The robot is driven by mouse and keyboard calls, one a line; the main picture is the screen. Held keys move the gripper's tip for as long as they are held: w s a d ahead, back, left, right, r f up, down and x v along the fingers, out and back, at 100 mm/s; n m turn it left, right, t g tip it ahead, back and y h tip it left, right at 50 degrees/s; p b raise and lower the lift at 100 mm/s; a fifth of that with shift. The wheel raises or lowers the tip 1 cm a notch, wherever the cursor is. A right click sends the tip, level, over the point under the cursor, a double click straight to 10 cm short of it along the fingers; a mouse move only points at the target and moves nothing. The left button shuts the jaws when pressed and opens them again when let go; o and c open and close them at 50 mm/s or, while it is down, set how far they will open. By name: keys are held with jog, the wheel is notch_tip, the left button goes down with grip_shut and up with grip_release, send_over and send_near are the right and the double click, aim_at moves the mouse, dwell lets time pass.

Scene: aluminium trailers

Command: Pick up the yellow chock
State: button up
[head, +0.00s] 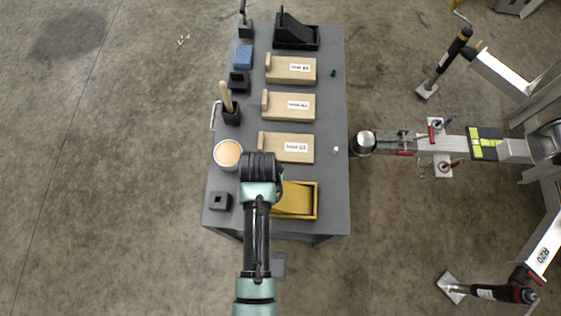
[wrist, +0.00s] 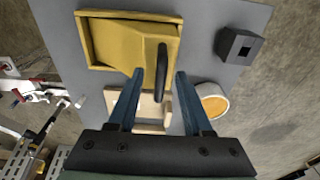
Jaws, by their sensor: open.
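The yellow chock (head: 290,196) sits in a shallow yellow tray (head: 316,214) at the near end of the grey table, partly hidden by my arm in the head view. In the wrist view the chock (wrist: 120,38) shows its sloped face and a dark upright handle (wrist: 161,72) at one end. My gripper (wrist: 160,75) is open and empty above the chock. Its two blue fingers appear on either side of the handle in the picture; I cannot tell whether they are level with it. The fingertips are hidden in the head view.
Beside my gripper stand a cup (head: 228,154) and a dark square block (head: 220,200). Wooden blocks with labels (head: 286,147) and a black chock (head: 295,30) lie farther along the table (head: 335,100). A trailer hitch (head: 400,142) is close to the right edge.

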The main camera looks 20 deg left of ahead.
grip_shut()
jog(key=shift+r, duration=0.1)
dwell(1.3)
